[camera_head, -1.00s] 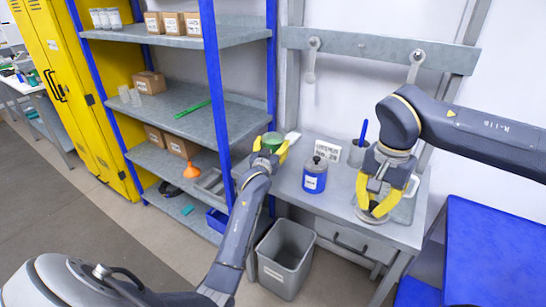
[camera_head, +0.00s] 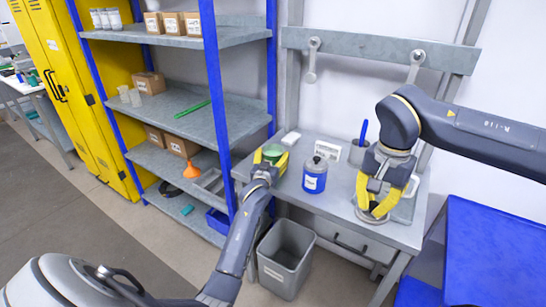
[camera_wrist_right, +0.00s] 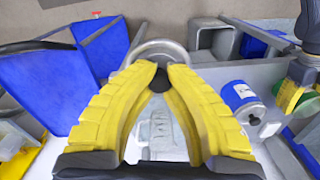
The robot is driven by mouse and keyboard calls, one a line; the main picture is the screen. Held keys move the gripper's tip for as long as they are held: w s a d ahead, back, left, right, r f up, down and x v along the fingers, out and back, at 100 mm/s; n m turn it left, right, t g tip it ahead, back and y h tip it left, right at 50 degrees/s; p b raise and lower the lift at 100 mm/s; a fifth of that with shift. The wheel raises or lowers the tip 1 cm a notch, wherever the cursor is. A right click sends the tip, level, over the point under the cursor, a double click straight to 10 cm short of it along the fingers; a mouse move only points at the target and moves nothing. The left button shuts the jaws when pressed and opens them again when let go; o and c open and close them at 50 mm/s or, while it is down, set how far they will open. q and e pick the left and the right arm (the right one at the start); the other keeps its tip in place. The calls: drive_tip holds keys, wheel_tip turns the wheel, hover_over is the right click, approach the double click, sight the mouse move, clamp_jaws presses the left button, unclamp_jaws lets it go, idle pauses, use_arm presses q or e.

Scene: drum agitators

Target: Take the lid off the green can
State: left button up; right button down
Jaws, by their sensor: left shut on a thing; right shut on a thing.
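The green can (camera_head: 273,152) is at the left end of the grey table, between the yellow fingers of my left gripper (camera_head: 270,161), which is shut on it. It also shows at the right edge of the right wrist view (camera_wrist_right: 292,95). My right gripper (camera_head: 369,212) is low over the table's right part, shut on the dark knob of a round grey lid (camera_wrist_right: 152,46). The fingers hide much of the lid. I cannot tell whether the lid touches the surface below. The lid is well apart from the green can.
A blue can (camera_head: 315,177) with its grey lid on stands between my grippers. Behind it are a white sign (camera_head: 327,149) and a grey cup (camera_head: 358,152) with a blue tool. A grey bin (camera_head: 285,262) stands below the table's front edge. The shelf rack (camera_head: 205,125) is left.

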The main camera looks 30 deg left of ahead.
use_arm(q)
drive_tip(key=o, duration=1.6)
drive_tip(key=shift+f, duration=0.15)
